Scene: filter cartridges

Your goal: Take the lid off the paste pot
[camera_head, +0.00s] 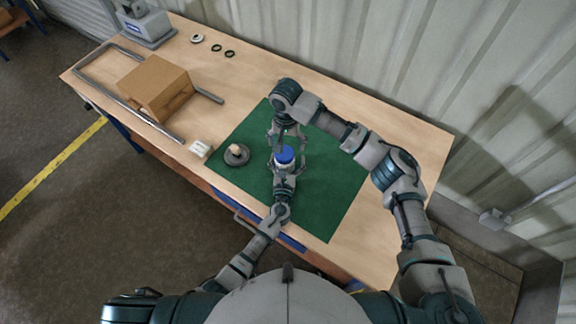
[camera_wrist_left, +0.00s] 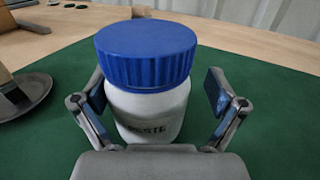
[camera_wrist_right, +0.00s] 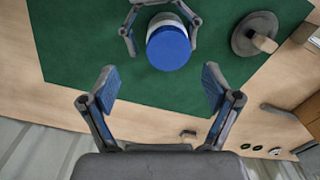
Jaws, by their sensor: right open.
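The white paste pot (camera_wrist_left: 148,112) stands upright on the green mat (camera_head: 335,205), its blue ribbed lid (camera_wrist_left: 147,50) on top. The lid also shows in the head view (camera_head: 285,154) and the right wrist view (camera_wrist_right: 168,48). My left gripper (camera_wrist_left: 158,90) is open around the pot's body, below the lid, one finger on each side; a gap shows on the right side. My right gripper (camera_wrist_right: 160,82) is open and empty, on the far side of the pot and apart from it. The pot's lower front is partly hidden by my left gripper.
A dark round disc with a tan knob (camera_head: 237,154) lies left of the pot, beside a small white block (camera_head: 201,149). A cardboard box (camera_head: 155,86) and grey rails stand further left. Small rings (camera_head: 216,48) lie at the back. The mat's right side is clear.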

